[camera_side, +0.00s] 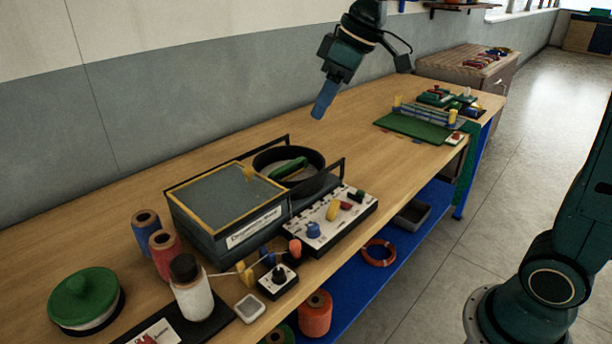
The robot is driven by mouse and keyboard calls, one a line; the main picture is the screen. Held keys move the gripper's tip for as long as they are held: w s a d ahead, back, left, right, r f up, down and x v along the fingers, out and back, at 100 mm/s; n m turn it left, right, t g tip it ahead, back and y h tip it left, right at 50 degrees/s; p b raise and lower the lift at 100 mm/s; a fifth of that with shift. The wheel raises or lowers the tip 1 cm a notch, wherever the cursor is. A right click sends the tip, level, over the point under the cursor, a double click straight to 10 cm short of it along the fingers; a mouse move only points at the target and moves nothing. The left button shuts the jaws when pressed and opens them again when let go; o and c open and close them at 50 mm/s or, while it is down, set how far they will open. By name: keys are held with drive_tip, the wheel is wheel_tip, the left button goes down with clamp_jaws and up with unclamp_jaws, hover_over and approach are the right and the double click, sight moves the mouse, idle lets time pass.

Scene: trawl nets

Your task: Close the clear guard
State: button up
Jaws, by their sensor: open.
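The clear guard looks to be the yellow-framed see-through panel (228,200) on the left half of a dark box-shaped machine (212,238) with a white label on its front. A round black drum (262,160) at the machine's right half is uncovered, with a green piece (288,168) inside it. A small yellow tab (249,173) sits at the panel's edge nearest the drum. My gripper (321,108), with blue fingers, is open and empty, high above the bench behind and right of the drum, apart from the guard. The gap between its fingers is hard to see from this side.
A control panel (330,219) with coloured knobs is at the machine's front right. Thread spools (145,230), a white bottle (193,291) and a green-lidded pot (86,297) stand to the left. A green mat (416,127) lies at the far right. The bench between is clear.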

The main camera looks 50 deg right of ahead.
drive_tip(key=w+f+n, duration=0.2)
drive_tip(key=w, duration=0.6)
drive_tip(key=n+g+y, duration=0.1)
drive_tip(key=n, duration=0.1)
hover_over(249, 169)
drive_tip(key=s+d, duration=0.4)
wheel_tip(249, 169, down, 5)
drive_tip(key=shift+d+r, duration=0.1)
drive_tip(key=shift+d, duration=0.05)
drive_tip(key=x, duration=1.3)
drive_tip(key=shift+s+a+f, duration=0.1)
drive_tip(key=shift+a+f, duration=0.15)
drive_tip(key=shift+f, duration=0.1)
clamp_jaws()
